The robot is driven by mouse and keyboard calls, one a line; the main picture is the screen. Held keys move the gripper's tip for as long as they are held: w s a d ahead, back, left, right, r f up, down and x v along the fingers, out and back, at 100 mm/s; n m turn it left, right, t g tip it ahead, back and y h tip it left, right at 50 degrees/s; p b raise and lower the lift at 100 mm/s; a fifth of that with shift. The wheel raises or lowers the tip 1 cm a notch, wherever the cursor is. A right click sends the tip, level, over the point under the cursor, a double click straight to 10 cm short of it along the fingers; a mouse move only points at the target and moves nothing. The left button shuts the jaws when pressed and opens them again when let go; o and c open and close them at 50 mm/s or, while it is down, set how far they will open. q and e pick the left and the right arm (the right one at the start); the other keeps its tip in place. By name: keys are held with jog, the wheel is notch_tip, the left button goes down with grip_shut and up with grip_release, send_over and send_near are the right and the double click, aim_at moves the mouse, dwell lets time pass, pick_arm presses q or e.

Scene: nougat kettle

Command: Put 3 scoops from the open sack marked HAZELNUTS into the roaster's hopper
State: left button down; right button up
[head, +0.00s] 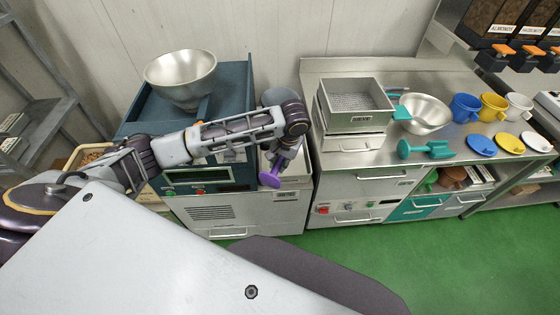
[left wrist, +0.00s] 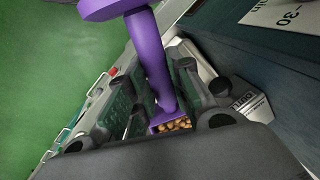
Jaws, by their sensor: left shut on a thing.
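My left gripper (head: 284,152) reaches in from the left and is shut on a purple scoop (head: 270,180), in front of the blue machine's right side. In the left wrist view the purple scoop (left wrist: 151,60) runs between the fingers (left wrist: 165,95), and brown nuts (left wrist: 176,125) show in its bowl. The dark blue roaster (head: 232,85) carries a wide metal hopper (head: 180,72) on top, left of and behind my gripper. An open container of brown nuts (head: 90,157) stands at the left, partly hidden by my arm; no marking is readable on it. My right gripper is out of view.
A metal counter to the right holds a square sieve tray (head: 355,98), a metal bowl (head: 424,113), a teal scoop (head: 426,150), and several coloured cups and lids. Dispensers (head: 500,25) hang at the far right. The green floor (head: 430,240) in front is clear.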

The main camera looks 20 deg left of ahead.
pick_arm(q)
jog(key=shift+a+p+v, duration=0.15)
jog(key=shift+p+v, duration=0.65)
jog(key=shift+p, duration=0.05)
jog(key=shift+a+p+v, duration=0.2)
jog(key=shift+p+v, duration=0.6)
jog(key=d+m, duration=0.1)
jog(key=d, duration=0.7)
notch_tip(320, 180, up, 27)
jog(key=w+a+m+t+h, duration=0.1)
jog(key=a+m+t+h, duration=0.15)
jog(key=m, duration=1.85)
jog(key=s+a+r+n, duration=0.1)
jog(key=a+r+n, duration=0.1)
jog(key=a, duration=1.4)
jog(key=s+a+r+n, duration=0.2)
jog(key=a+r+n, duration=0.1)
jog(key=a, duration=1.3)
jog(key=shift+s+n, duration=0.3)
jog(key=shift+s+a+r+g+y, duration=0.1)
jog(key=shift+a+r+g+y, duration=0.2)
jog(key=shift+a, duration=0.1)
